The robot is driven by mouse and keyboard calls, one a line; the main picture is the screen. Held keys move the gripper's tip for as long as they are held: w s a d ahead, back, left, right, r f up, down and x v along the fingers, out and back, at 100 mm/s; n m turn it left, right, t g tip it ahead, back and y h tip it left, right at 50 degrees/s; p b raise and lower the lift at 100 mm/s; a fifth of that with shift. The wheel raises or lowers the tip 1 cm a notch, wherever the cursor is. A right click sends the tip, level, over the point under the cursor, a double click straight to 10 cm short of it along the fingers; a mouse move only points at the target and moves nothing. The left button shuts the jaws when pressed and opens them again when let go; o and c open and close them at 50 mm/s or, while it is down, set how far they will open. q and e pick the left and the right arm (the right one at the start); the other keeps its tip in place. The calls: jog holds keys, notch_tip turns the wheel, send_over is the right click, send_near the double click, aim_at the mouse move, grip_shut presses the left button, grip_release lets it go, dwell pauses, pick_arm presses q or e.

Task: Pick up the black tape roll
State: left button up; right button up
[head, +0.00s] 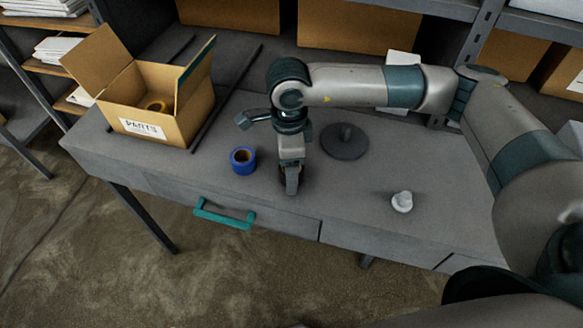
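My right arm reaches in from the right, and its gripper (291,183) points down at the table near its front edge. A small dark roll, seemingly the black tape roll (283,179), shows at the fingertips, mostly hidden behind them. I cannot tell whether the fingers are closed on it or only around it. It appears at table height. My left gripper is not in view.
A blue tape roll (243,161) lies left of the gripper. An open cardboard box (181,124) labelled PARTS holds a yellowish roll (155,105). A dark round base with a peg (345,143) and a small white object (402,202) stand to the right. The grey table (340,205) is clear between them.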

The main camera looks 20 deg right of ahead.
aim_at(302, 171)
dwell(0.4)
jog(key=c, duration=1.1)
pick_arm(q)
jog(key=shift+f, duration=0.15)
pick_arm(e)
jog(key=shift+r, duration=0.1)
jog(key=shift+c, duration=0.2)
jog(key=shift+r+b, duration=0.55)
notch_tip(302, 171, up, 2)
jog(key=shift+r+b, duration=0.2)
jog(key=shift+b, duration=0.55)
jog(key=shift+s+d+r+b, duration=0.3)
jog(key=shift+s+d+r, duration=0.15)
jog(key=shift+d, duration=0.15)
jog(key=shift+s+d+r+b, duration=0.25)
jog(key=shift+s+d+r, duration=0.2)
jog(key=shift+d, duration=0.1)
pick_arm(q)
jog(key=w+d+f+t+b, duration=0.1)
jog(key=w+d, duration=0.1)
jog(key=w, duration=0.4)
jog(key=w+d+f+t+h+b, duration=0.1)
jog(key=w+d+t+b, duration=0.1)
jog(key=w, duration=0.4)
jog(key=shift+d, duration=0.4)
pick_arm(e)
jog(key=s+d+r, duration=0.5)
jog(key=d, duration=0.2)
jog(key=shift+r, duration=0.25)
